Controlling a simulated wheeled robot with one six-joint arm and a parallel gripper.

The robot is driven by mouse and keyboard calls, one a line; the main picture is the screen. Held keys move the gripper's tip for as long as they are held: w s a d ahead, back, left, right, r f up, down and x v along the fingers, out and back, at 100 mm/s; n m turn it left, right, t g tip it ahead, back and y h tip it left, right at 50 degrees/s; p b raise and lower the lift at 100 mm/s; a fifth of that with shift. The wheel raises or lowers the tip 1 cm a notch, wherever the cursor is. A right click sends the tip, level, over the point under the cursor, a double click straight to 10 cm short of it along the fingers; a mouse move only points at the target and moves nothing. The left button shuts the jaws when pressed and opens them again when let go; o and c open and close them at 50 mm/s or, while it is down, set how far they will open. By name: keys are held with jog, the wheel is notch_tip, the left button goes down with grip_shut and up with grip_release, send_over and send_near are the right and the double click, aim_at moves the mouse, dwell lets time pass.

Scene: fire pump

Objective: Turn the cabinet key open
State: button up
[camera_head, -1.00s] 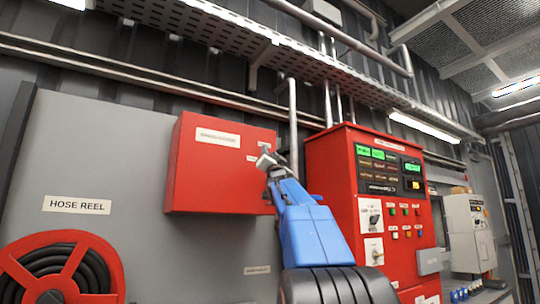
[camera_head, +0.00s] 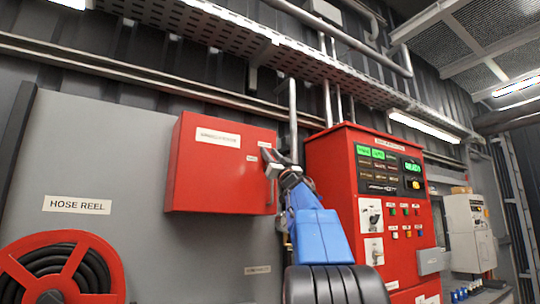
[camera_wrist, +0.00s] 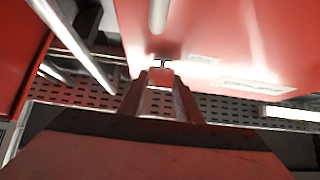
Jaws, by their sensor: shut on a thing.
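The red cabinet (camera_head: 215,170) hangs on the grey wall panel left of the control panel, with its door closed. My gripper (camera_head: 271,164) is at the right side of the cabinet's front, and its fingers hide the lock in the head view. In the wrist view the red cabinet face (camera_wrist: 215,45) fills the upper middle. There my gripper (camera_wrist: 160,74) is shut on the key (camera_wrist: 160,63), a small dark piece at the fingertips, mostly hidden. I cannot tell the key's exact angle.
A red control panel (camera_head: 342,165) stands close to the right of my arm. A hose reel (camera_head: 65,270) is at lower left. A grey rounded bar (camera_wrist: 158,15) sits on the cabinet face beyond the fingertips. Pipes and a perforated tray (camera_head: 200,25) run overhead.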

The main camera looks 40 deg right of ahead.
jog(key=o, duration=1)
jog(key=shift+o, duration=0.2)
jog(key=shift+f, duration=0.1)
jog(key=v, duration=1.7)
jog(key=shift+s, duration=0.25)
jog(key=shift+f, duration=0.1)
